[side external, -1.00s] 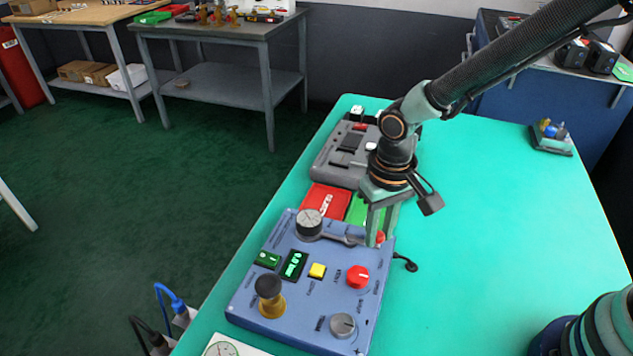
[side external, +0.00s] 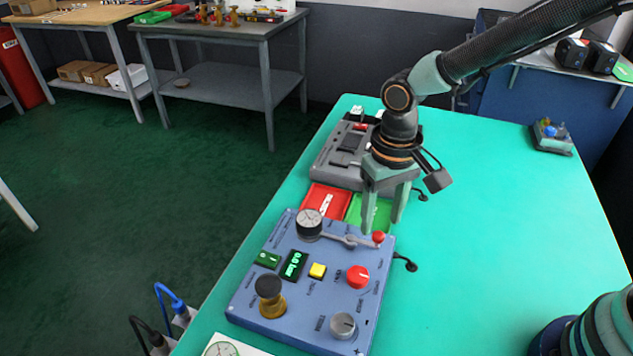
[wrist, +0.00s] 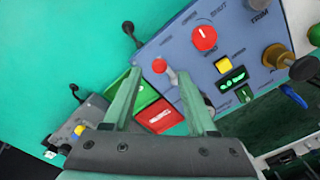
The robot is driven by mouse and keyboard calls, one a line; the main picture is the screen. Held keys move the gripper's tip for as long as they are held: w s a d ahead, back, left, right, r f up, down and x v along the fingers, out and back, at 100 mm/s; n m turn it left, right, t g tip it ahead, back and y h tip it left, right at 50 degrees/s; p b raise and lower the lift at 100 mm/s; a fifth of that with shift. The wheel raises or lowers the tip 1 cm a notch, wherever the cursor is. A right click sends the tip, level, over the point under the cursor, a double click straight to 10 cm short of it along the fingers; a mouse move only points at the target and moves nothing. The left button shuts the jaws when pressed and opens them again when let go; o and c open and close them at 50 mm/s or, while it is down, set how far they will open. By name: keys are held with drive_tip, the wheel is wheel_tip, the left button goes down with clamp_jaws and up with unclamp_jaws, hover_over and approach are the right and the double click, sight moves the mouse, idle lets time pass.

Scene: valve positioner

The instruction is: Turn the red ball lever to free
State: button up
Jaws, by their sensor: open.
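The red ball (side external: 379,237) caps a thin grey lever (side external: 345,239) that reaches right from a round hub (side external: 309,224) at the back edge of the blue panel (side external: 253,296). My gripper (side external: 382,227) is open and points down by the ball, its fingers spread and empty. In the wrist view the red ball (wrist: 159,66) shows between and just beyond the fingertips (wrist: 158,76). I cannot tell whether a finger touches it. The lettering near the lever is too small to read, so I cannot tell which mark is free.
The panel also carries a red knob (side external: 358,277), a yellow button (side external: 317,271), a grey knob (side external: 342,325) and a black-topped brass post (side external: 269,296). Red (side external: 325,200) and green (side external: 370,212) trays lie behind it.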

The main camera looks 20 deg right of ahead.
sight(379, 234)
wheel_tip(379, 234, up, 8)
drive_tip(key=shift+r, duration=0.15)
idle(0.4)
drive_tip(key=s+d+r+t, duration=0.2)
drive_tip(key=d+r, duration=0.1)
drive_tip(key=d, duration=0.5)
drive_tip(key=s+d+r+t, duration=0.3)
drive_tip(key=d, duration=0.6)
drive_tip(key=shift+d+r+t, duration=0.15)
drive_tip(key=shift+d+t, duration=0.15)
